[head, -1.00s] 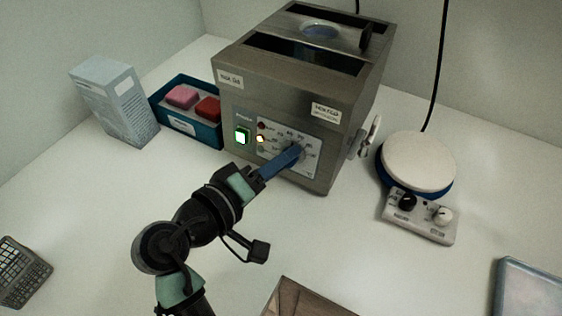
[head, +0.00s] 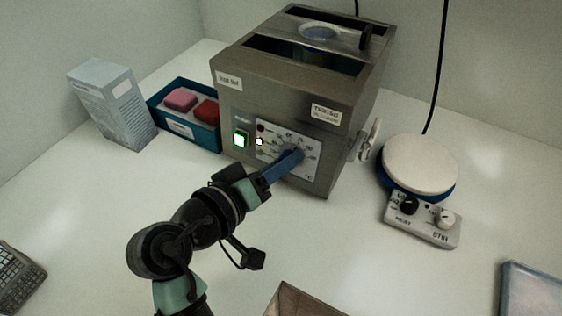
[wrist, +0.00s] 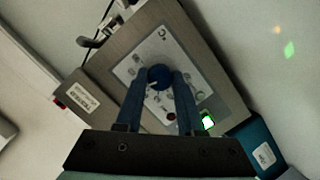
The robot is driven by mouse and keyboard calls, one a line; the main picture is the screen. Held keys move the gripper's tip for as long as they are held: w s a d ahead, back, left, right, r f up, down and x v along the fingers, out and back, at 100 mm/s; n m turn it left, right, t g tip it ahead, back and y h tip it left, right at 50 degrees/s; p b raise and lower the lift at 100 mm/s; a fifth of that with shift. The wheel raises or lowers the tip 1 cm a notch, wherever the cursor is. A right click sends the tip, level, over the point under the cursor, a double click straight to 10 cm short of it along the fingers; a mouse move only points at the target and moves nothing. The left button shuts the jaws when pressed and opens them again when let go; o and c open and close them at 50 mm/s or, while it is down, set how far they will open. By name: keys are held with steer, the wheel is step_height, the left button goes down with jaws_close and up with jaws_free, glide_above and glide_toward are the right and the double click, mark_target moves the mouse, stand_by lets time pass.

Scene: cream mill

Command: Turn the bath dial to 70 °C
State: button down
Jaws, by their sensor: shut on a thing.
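The water bath (head: 262,90) is a steel box with a white dial plate (head: 303,172) on its front. In the wrist view the bath dial (wrist: 159,76) is a round blue knob with a pale mark at its lower left. My gripper (head: 291,158) reaches the dial from the front, its blue fingers shut on the knob's two sides; the gripper also shows in the wrist view (wrist: 160,84). The fingers hide much of the dial in the head view. The printed numbers are too small to read surely. A green switch (head: 240,139) is lit left of the plate.
A teal bin (head: 184,124) with pink and red blocks and a pale carton (head: 112,104) stand left of the bath. A hotplate stirrer (head: 419,165) with knobs stands to the right. A keypad device (head: 18,278) lies front left.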

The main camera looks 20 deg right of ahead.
steer(key=c, duration=0.5)
jaws_free()
steer(key=v, duration=1.3)
